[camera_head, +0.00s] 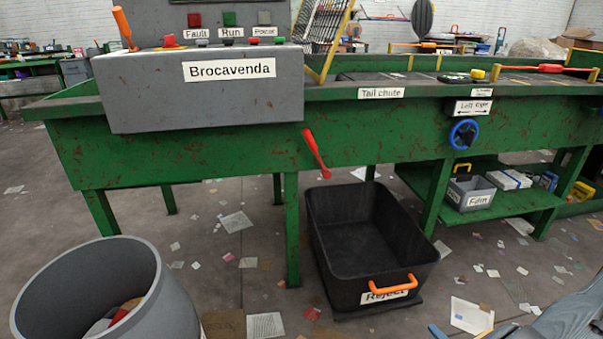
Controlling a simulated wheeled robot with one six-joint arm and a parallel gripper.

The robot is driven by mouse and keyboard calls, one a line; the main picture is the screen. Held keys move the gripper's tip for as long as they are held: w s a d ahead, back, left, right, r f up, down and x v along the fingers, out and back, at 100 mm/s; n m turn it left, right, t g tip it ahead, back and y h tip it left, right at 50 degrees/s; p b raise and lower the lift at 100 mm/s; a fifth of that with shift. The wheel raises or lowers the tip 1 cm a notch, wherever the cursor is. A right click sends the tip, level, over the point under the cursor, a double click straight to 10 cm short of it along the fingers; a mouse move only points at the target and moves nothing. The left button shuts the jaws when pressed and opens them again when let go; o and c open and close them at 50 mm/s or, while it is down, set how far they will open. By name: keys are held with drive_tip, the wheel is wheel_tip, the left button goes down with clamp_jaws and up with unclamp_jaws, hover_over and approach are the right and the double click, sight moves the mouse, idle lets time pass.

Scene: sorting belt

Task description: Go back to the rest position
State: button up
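My gripper cannot be made out in the head camera view. A grey-blue shape (572,312) cuts into the bottom right corner, and I cannot tell what it is. The green sorting belt frame (220,155) stands across the view. A grey control box (150,90) labelled "Brocavenda" sits on its left part, with Fault, Run and Power labels. An orange lever (122,26) stands up on the box's left end.
A black bin (330,245) labelled "Reject" stands on the floor in front of the belt. A grey round bin (90,270) is at the lower left. A red lever (316,152) and blue handwheel (464,134) stick out from the frame. Paper scraps litter the floor.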

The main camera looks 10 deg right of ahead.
drive_tip(key=w+d+r+n+g, duration=0.3)
drive_tip(key=w+r+n+g, duration=0.4)
drive_tip(key=w+r, duration=0.55)
drive_tip(key=w+a+r+n+g+h, duration=0.1)
drive_tip(key=w+a+r+n, duration=0.2)
drive_tip(key=a+r, duration=0.4)
drive_tip(key=w+a+r+n+g+h, duration=0.1)
drive_tip(key=w+a+r+n+g, duration=0.1)
drive_tip(key=w+a+r, duration=0.45)
drive_tip(key=s+a+r+n+g, duration=0.2)
drive_tip(key=s+a+r+n, duration=0.2)
drive_tip(key=s+a+r, duration=0.8)
drive_tip(key=s+a+r+n+g+y, duration=0.1)
drive_tip(key=s+a+r+n+g, duration=0.1)
drive_tip(key=s+a+r, duration=0.45)
drive_tip(key=s+a+r+n+g+y, duration=0.15)
drive_tip(key=s+a+r, duration=0.25)
drive_tip(key=s+a, duration=0.55)
drive_tip(key=d+r+m+p, duration=0.2)
drive_tip(key=d+r+p, duration=0.6)
drive_tip(key=p, duration=0.9)
drive_tip(key=shift+s+d+r+m+h, duration=0.25)
drive_tip(key=shift+d+r+m+h, duration=0.15)
drive_tip(key=shift+d, duration=0.25)
